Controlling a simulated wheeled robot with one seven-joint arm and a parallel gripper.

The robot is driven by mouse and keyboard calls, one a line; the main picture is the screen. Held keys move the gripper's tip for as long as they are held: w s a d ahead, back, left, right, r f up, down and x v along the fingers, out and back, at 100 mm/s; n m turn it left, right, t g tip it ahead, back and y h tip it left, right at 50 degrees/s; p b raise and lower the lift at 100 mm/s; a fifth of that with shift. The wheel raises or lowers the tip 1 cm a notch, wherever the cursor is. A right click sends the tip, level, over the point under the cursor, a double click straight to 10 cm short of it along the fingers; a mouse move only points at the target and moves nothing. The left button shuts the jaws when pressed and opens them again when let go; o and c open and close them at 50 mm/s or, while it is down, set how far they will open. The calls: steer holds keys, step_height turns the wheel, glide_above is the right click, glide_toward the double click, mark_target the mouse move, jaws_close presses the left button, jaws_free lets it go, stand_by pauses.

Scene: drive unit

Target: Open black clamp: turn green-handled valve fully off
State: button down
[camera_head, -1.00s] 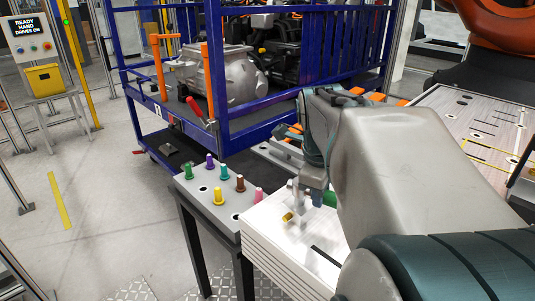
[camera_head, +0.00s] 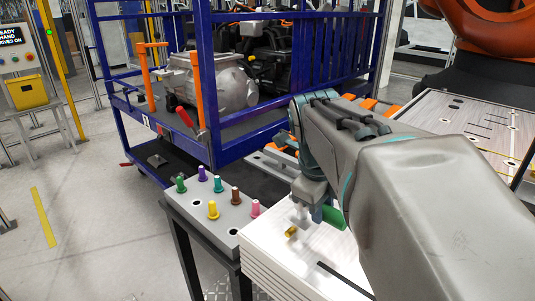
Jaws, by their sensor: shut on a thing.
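The green handle (camera_head: 334,217) of the valve shows at the lower right of my gripper (camera_head: 318,208), low over the pale metal plate. My gripper is shut on the green handle; its fingertips are partly hidden by the wrist. A brass fitting (camera_head: 291,232) sticks out to the left beside the gripper. The rest of the valve body is hidden behind my gripper and arm. I cannot make out a black clamp.
A grey peg block (camera_head: 225,222) with several coloured pegs stands left of the plate (camera_head: 285,262). A blue-framed cart (camera_head: 215,95) with a metal drive unit stands behind. Another slotted plate (camera_head: 470,125) lies at right.

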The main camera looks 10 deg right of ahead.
steer(key=c, duration=1.1)
jaws_free()
steer(key=shift+r, duration=0.1)
steer(key=p+v, duration=0.1)
steer(key=v, duration=1.2)
steer(key=shift+r, duration=0.35)
steer(key=shift+s+a, duration=0.15)
steer(key=shift+s, duration=0.05)
